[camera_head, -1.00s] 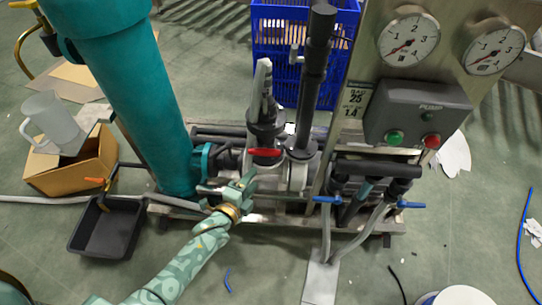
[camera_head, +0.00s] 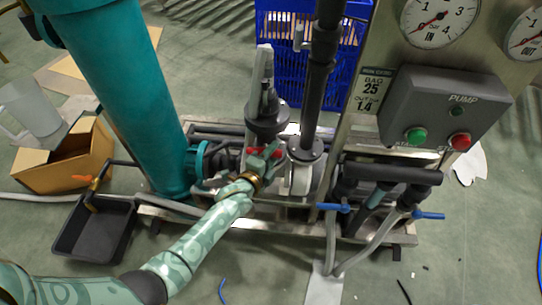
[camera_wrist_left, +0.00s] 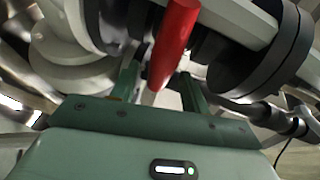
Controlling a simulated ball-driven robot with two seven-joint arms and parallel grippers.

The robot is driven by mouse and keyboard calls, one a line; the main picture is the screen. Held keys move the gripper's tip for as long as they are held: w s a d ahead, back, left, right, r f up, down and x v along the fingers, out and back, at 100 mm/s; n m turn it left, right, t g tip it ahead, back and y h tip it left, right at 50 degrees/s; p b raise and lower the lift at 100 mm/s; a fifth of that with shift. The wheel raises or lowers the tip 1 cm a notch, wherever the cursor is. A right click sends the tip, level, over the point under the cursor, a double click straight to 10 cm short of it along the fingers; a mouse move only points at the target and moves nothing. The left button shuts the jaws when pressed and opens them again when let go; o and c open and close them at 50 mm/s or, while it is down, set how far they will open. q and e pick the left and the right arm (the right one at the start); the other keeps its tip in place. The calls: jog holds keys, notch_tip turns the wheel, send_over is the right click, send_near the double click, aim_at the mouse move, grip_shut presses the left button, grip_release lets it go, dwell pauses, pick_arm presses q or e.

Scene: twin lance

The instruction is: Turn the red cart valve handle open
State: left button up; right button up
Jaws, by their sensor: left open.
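The red valve handle (camera_head: 250,151) is on the grey valve body low in the middle of the cart, partly covered by my gripper in the head view. My left gripper (camera_head: 266,156) reaches it from the lower left. In the left wrist view the red handle (camera_wrist_left: 173,45) comes down from the top toward the gap between the fingers of my left gripper (camera_wrist_left: 160,90). The fingers stand apart, one on each side of the handle's end. I cannot tell whether they touch it. My right gripper is not in view.
A teal column (camera_head: 120,100) stands left of the valve. A black vertical pipe (camera_head: 318,85) rises close on the right. Two blue handles (camera_head: 332,207) and a pump box (camera_head: 440,112) are further right. A black tray (camera_head: 95,235) lies at lower left.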

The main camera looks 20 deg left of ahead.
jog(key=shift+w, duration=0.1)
pick_arm(q)
jog(key=shift+c, duration=0.4)
jog(key=c, duration=0.9)
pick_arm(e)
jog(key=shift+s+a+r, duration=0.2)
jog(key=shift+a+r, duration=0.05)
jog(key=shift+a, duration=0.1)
